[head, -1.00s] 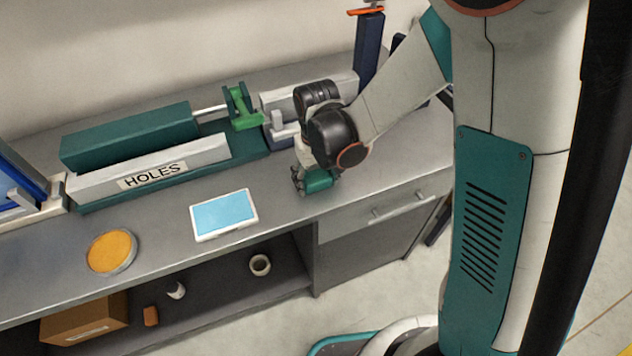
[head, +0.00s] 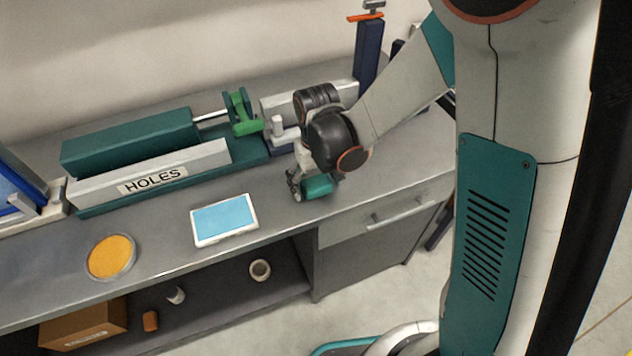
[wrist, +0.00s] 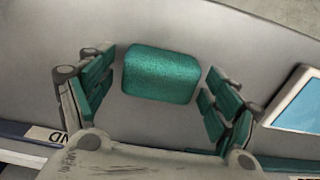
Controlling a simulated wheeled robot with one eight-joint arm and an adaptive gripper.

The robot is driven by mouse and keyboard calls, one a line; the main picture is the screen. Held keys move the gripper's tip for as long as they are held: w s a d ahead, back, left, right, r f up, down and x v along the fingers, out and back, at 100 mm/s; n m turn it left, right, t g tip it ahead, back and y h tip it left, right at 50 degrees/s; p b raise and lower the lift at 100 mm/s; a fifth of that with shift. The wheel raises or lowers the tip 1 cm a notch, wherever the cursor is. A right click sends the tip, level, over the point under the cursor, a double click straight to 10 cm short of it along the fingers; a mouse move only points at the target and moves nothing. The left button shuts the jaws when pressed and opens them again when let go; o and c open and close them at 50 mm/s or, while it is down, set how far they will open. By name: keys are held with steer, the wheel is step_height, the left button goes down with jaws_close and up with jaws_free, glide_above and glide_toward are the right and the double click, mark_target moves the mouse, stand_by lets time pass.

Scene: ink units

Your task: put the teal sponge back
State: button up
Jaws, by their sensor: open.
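The teal sponge (head: 317,187) lies on the grey bench top near its front edge, to the right of the tablet. In the wrist view the sponge (wrist: 162,74) is a rounded teal block between and slightly beyond my open fingers, with a gap on each side. My gripper (wrist: 158,88) is open and empty. In the head view my gripper (head: 308,186) is low over the bench at the sponge, and my wrist hides part of it.
A white-framed tablet (head: 224,219) and a round orange pad (head: 111,257) lie left along the bench front. The green machine marked HOLES (head: 150,184) stands behind them. A drawer (head: 385,213) is below the bench top. The open shelf (head: 215,302) holds a cardboard box (head: 85,322).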

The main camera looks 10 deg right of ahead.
mark_target(319, 181)
step_height(319, 181, up, 12)
steer(key=p, duration=0.3)
steer(key=shift+f, duration=0.25)
steer(key=shift+s, duration=0.1)
steer(key=s+d+r+m+t+b, duration=0.2)
steer(key=d+r+t, duration=0.1)
steer(key=d+r, duration=0.35)
steer(key=s+d+r+m+t+b, duration=0.1)
steer(key=s+d+r+t+b, duration=0.1)
steer(key=s+d, duration=0.5)
steer(key=s+t+b, duration=0.1)
steer(key=s, duration=0.2)
steer(key=shift+s+d+t, duration=0.35)
steer(key=shift+t, duration=0.05)
